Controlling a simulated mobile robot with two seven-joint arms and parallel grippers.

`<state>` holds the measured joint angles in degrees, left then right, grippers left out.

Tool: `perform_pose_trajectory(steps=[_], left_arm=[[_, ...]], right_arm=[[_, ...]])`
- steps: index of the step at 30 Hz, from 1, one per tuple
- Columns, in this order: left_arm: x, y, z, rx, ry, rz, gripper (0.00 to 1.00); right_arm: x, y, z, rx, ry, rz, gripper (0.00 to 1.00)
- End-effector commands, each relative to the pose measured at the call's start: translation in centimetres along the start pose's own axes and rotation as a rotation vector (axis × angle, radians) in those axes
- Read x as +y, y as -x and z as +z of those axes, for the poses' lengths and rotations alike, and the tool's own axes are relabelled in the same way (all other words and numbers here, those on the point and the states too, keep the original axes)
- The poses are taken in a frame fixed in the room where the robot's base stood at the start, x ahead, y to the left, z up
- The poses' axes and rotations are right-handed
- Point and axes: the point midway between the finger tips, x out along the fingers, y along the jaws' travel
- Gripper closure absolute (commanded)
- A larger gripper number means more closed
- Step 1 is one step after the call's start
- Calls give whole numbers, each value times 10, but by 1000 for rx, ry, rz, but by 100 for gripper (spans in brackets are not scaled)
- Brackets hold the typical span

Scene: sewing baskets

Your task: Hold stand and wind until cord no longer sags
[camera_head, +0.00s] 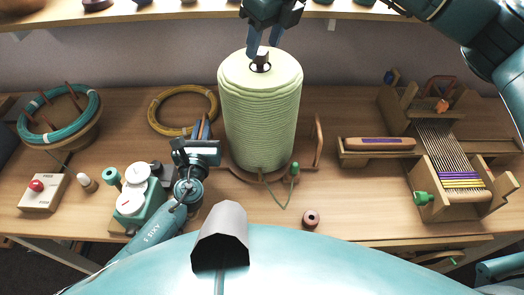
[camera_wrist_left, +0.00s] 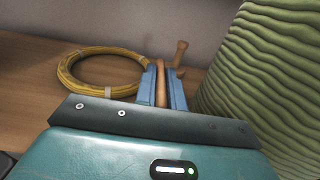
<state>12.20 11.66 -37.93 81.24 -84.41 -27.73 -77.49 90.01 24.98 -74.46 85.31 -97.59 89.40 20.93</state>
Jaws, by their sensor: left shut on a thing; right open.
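A large spool wound with pale green cord (camera_head: 262,120) stands upright on a wooden stand (camera_head: 318,143). A length of green cord (camera_head: 272,190) hangs in a slack curve from the spool's foot, near a small green piece (camera_head: 295,168) at the stand's front. My left gripper (camera_head: 203,130) is left of the spool; in the left wrist view its blue fingers (camera_wrist_left: 161,85) are shut on an upright wooden post of the stand (camera_wrist_left: 161,80). Contact there is unclear.
A yellow cord coil (camera_head: 157,127) lies behind my left gripper. A small loom (camera_head: 440,150) is right. A brown ring (camera_head: 311,217) lies in front.

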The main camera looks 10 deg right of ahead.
Motion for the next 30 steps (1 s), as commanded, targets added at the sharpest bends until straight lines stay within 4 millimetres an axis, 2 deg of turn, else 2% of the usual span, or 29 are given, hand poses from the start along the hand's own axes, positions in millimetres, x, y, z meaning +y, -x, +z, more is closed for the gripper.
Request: perform_pose_trajectory(steps=[3, 7, 19, 30], left_arm=[[1, -1, 2, -3, 0, 4, 100], [2, -1, 2, -3, 0, 4, 100], [2, -1, 2, -3, 0, 4, 100], [2, -1, 2, -3, 0, 5, 100]], right_arm=[[0, -13, 0, 3, 0, 1, 55], [0, -21, 0, 1, 1, 0, 55], [0, -24, 0, 1, 2, 0, 55], [0, -24, 0, 1, 2, 0, 84]])
